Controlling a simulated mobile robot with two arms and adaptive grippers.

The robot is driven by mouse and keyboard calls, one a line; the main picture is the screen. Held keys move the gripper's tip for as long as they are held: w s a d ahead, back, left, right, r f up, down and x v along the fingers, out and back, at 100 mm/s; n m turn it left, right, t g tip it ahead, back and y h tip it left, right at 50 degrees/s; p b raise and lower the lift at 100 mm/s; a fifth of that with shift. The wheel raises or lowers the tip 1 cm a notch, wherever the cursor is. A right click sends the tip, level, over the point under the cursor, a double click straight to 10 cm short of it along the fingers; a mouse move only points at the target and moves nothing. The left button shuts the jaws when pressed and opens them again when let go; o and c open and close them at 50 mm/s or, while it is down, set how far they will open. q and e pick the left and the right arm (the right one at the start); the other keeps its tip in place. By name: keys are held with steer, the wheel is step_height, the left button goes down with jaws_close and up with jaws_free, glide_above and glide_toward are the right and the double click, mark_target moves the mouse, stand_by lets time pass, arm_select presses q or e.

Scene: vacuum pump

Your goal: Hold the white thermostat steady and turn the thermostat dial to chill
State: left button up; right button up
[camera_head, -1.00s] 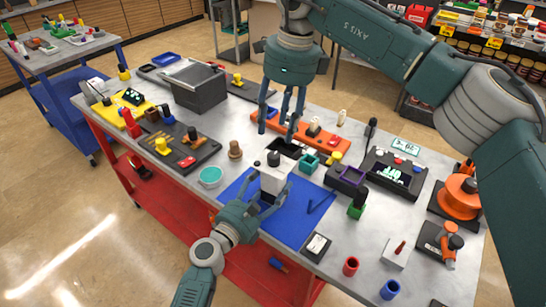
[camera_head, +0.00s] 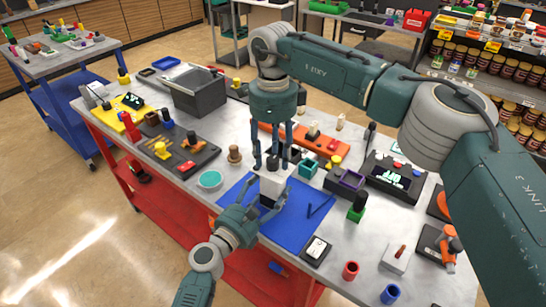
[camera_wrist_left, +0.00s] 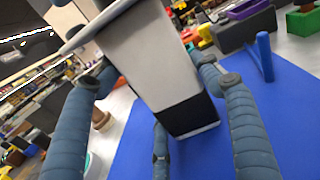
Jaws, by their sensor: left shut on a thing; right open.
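The white thermostat (camera_head: 272,188) is an upright white box standing on the blue mat (camera_head: 300,236). My left gripper (camera_head: 263,205) is shut on it from the front, low on its sides. In the left wrist view the white box (camera_wrist_left: 160,55) with its black lower part (camera_wrist_left: 188,114) sits among my left fingers. The dark dial (camera_head: 272,161) shows at the top of the box. My right gripper (camera_head: 271,168) points down, open, with its fingers on either side of the dial; whether they touch it I cannot tell. No dial markings are readable.
A blue stick (camera_head: 320,207) lies on the mat to the right. A black device with a screen (camera_head: 394,178) and a purple-topped box (camera_head: 348,180) are to the right.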

steer(key=shift+f, duration=0.75)
jaws_close()
steer(key=shift+m, duration=0.3)
steer(key=m, duration=0.5)
steer(key=shift+m, duration=0.3)
arm_select(q)
steer(key=shift+a, duration=0.1)
arm_select(e)
steer(key=m, duration=0.5)
steer(key=shift+d, duration=0.1)
steer(key=shift+m, duration=0.4)
arm_select(q)
steer(key=shift+f, duration=0.1)
